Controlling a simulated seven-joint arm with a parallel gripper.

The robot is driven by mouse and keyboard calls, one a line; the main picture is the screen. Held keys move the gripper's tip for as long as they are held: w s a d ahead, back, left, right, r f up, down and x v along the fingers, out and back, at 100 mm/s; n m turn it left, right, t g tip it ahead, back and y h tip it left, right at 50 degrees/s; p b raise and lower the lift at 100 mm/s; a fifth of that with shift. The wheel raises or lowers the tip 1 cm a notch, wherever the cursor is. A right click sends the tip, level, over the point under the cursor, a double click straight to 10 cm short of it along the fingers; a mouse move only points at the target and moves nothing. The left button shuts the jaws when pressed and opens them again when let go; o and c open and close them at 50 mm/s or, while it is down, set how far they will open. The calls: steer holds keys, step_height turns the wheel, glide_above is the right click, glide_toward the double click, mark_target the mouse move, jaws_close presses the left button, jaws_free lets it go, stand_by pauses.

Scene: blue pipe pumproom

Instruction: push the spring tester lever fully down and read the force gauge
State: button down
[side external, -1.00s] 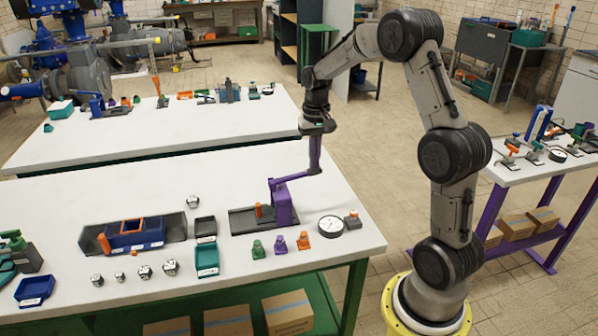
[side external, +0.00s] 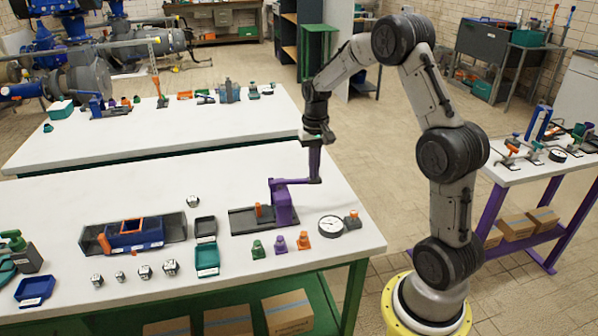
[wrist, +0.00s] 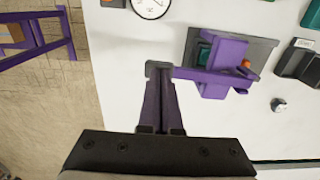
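The purple spring tester (side external: 284,208) stands on a dark base plate on the near white table, and it also shows in the wrist view (wrist: 225,60). Its purple lever (side external: 298,181) reaches out to the right and looks about level; it also shows in the wrist view (wrist: 195,75). My gripper (side external: 315,178) points down, its purple fingers together and their tips at the lever's outer end. The tips (wrist: 158,70) appear to touch it from above. A round white gauge (side external: 331,227) lies right of the tester, partly cut off in the wrist view (wrist: 150,5); its reading is too small to tell.
Small green (side external: 258,249), purple (side external: 280,243) and orange (side external: 304,240) pieces stand in front of the tester. A blue and orange fixture (side external: 135,232) and a dark tray (side external: 205,226) are to the left. The table behind the tester is clear.

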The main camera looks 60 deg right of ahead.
steer(key=shift+f, duration=1.05)
steer(key=shift+s, duration=0.1)
step_height(320, 180, up, 12)
stand_by(1.2)
steer(key=s+a+r+n+t, duration=0.2)
steer(key=s+a+r, duration=0.1)
steer(key=a+r, duration=0.4)
steer(key=s+a+r+n+t, duration=0.1)
steer(key=s+a+r+n, duration=0.2)
steer(key=a, duration=0.5)
steer(key=s+a+f+n+t, duration=0.1)
steer(key=s+a+f+n, duration=0.1)
steer(key=s, duration=0.5)
steer(key=s+a+f+n+t, duration=0.1)
steer(key=s+a+f+n, duration=0.1)
steer(key=s+a, duration=0.3)
steer(key=shift+s+f+t, duration=0.3)
steer(key=shift+s+f, duration=0.55)
steer(key=shift+s, duration=0.2)
